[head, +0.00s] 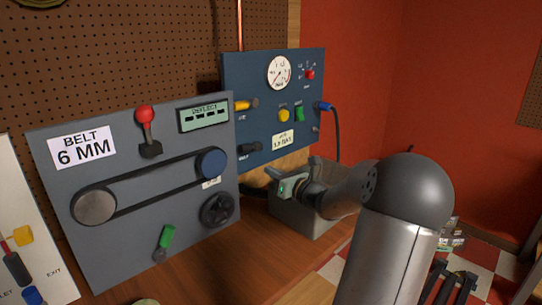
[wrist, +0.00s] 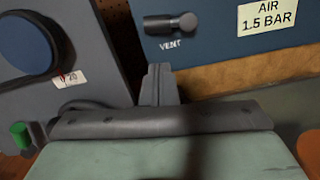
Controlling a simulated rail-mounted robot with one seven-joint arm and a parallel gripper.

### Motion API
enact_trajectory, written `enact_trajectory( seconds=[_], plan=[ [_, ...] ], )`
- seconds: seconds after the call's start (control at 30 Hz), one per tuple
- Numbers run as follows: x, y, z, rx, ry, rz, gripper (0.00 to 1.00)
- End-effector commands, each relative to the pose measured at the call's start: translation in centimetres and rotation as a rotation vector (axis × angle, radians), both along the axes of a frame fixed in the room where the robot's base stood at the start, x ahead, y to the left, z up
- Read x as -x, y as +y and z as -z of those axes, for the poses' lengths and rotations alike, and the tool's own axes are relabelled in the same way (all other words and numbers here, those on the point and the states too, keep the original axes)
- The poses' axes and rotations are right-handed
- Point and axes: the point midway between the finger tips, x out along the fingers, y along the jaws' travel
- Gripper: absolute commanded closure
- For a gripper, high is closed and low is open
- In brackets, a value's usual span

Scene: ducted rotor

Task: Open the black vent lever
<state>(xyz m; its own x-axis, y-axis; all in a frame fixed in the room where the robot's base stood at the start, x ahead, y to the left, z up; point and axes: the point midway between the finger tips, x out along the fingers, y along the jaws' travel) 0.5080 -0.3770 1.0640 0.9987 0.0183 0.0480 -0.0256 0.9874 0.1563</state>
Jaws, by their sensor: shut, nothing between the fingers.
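The black vent lever (head: 249,149) sits low on the left side of the blue panel (head: 232,75). In the wrist view the vent lever (wrist: 171,23) lies about level, its round end to the right, above the label VENT. My gripper (head: 272,174) is just below and right of the lever in the head view, in front of the blue panel's lower edge. In the wrist view my gripper's fingers (wrist: 159,82) are together and empty, pointing up the picture below the lever and apart from it.
The grey belt panel (head: 120,252) stands close on the left, with a blue pulley (head: 211,164) and a black handwheel (head: 217,209). A yellow lever (head: 245,104) is above the vent lever. A grey bin (head: 290,222) stands below my gripper. A blue plug with cable (head: 325,106) is at the panel's right.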

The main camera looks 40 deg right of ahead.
Motion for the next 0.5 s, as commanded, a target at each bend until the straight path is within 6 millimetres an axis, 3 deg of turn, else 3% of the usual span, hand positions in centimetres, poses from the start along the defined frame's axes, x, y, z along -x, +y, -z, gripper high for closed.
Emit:
enact_trajectory(
  seconds=[0.17,0.5],
  plan=[
    [-1.7,0.1,-0.2,-0.001,-0.002,-0.004,1.00],
    [-7.8,0.3,-0.5,-0.002,-0.001,-0.003,1.00]
  ],
)
